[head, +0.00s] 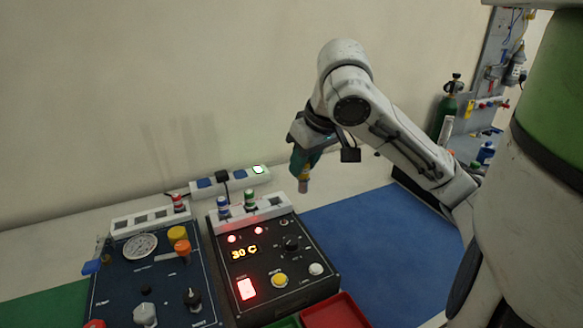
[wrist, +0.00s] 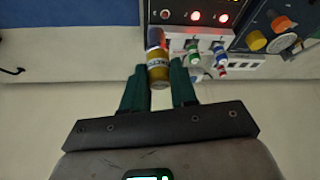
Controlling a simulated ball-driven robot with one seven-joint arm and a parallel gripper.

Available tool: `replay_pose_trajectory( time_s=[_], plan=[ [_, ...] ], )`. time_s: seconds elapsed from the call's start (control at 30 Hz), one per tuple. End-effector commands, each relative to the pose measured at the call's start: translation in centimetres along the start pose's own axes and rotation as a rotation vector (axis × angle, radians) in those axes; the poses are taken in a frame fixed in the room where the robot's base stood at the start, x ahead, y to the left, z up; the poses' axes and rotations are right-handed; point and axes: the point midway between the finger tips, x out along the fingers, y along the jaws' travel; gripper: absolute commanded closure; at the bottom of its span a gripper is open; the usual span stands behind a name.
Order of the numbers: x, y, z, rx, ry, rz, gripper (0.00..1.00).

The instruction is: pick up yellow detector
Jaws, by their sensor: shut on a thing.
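In the head view my gripper (head: 304,170) points down, and the detector's lower end (head: 303,185) shows below the fingers. My gripper is shut on the detector and holds it in the air above the back of the bench, behind the control panels. The fingers partly hide the detector in the head view.
A black panel with a lit display (head: 272,258) and a panel with a gauge (head: 150,262) stand at the left. Small capped cylinders stand in white racks (head: 273,207) behind them. A power strip (head: 231,183) lies near the wall. The blue mat (head: 385,240) is largely clear.

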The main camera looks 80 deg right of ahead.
Motion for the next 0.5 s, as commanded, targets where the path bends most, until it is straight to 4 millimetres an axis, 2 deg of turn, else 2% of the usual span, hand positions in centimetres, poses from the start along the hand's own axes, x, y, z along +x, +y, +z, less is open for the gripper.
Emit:
replay_pose_trajectory(
  time_s=[0.07,0.5],
  plan=[
    [0.4,0.1,0.6,-0.002,0.005,0.004,1.00],
    [-2.0,-0.1,2.6,-0.002,0.003,0.004,1.00]
  ],
)
